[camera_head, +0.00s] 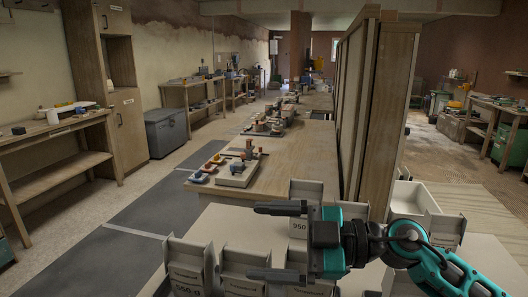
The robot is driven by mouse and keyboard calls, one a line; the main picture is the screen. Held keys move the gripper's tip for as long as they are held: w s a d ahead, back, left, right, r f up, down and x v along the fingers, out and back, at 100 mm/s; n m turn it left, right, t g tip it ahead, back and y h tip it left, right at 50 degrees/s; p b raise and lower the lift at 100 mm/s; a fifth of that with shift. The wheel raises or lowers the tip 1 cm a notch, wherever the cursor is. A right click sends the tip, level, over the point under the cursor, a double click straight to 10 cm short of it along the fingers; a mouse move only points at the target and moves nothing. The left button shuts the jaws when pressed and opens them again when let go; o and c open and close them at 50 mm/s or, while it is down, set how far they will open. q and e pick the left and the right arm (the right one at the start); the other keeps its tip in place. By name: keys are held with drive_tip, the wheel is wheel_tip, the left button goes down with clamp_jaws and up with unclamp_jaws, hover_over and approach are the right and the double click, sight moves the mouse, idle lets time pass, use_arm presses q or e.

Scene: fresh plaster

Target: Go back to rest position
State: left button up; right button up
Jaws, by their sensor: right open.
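My right gripper (266,241) reaches in from the lower right on its teal and black arm. Its two dark fingers are spread apart and point left, with nothing held between them. It hangs over or in front of grey-white bins at the near edge of a pale worktop (205,222); the exact gap to them I cannot tell. My left gripper does not show.
Open-fronted bins (188,267) stand close below and beside the gripper, and a white tray (413,197) lies at right. A wooden table (300,160) with small parts lies ahead, beside a tall wooden partition (390,110). The floor at left (100,225) is clear.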

drive_tip(key=w+d+r+m+t+h, duration=0.35)
drive_tip(key=d+m+t, duration=0.25)
drive_tip(key=m+t, duration=0.75)
drive_tip(key=s+d+f+m+h, duration=0.2)
drive_tip(key=d+f+m+h, duration=0.75)
drive_tip(key=f+h, duration=0.35)
drive_tip(key=s+d+f+n+g, duration=0.1)
drive_tip(key=s+d+f+g, duration=0.1)
drive_tip(key=s+f+g, duration=0.7)
drive_tip(key=s+d+f+n+g, duration=0.1)
drive_tip(key=s+d+f+g, duration=0.15)
drive_tip(key=s+f, duration=0.75)
drive_tip(key=w+a+f+t+y, duration=0.1)
drive_tip(key=w+a+f+t, duration=0.2)
drive_tip(key=f+t, duration=0.3)
drive_tip(key=shift+w+f+n, duration=0.3)
drive_tip(key=shift+w, duration=0.45)
